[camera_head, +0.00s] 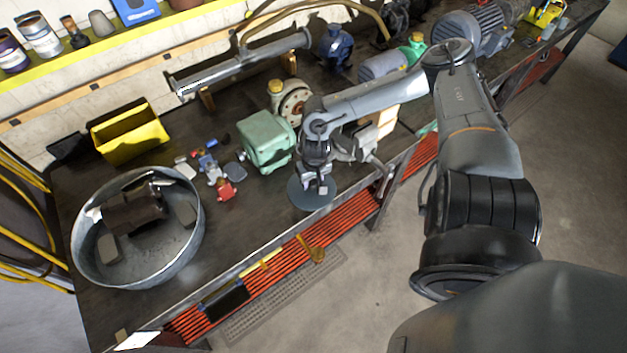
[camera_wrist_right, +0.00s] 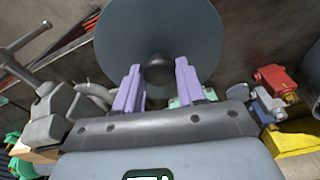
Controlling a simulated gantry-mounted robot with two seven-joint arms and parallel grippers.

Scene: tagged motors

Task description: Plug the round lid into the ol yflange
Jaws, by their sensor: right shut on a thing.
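The round lid is a flat grey-blue disc (camera_head: 306,196) above the front edge of the workbench, below my right gripper (camera_head: 318,180). In the right wrist view the lid (camera_wrist_right: 160,25) faces the camera, and my right gripper (camera_wrist_right: 158,82) has its purple fingers shut on the dark round knob at its middle. No flange is marked by a readable tag. A pale housing with a round, flange-like face (camera_head: 293,104) stands behind the green motor (camera_head: 267,142), apart from the lid. My left gripper is not in view.
A metal tub (camera_head: 84,250) with dark parts stands at the bench's left. A yellow bin (camera_head: 130,140) is behind it. Small red and blue parts (camera_head: 226,189) lie beside the green motor. A grey vise-like tool (camera_head: 355,150) is right of my gripper. Bare bench lies between tub and lid.

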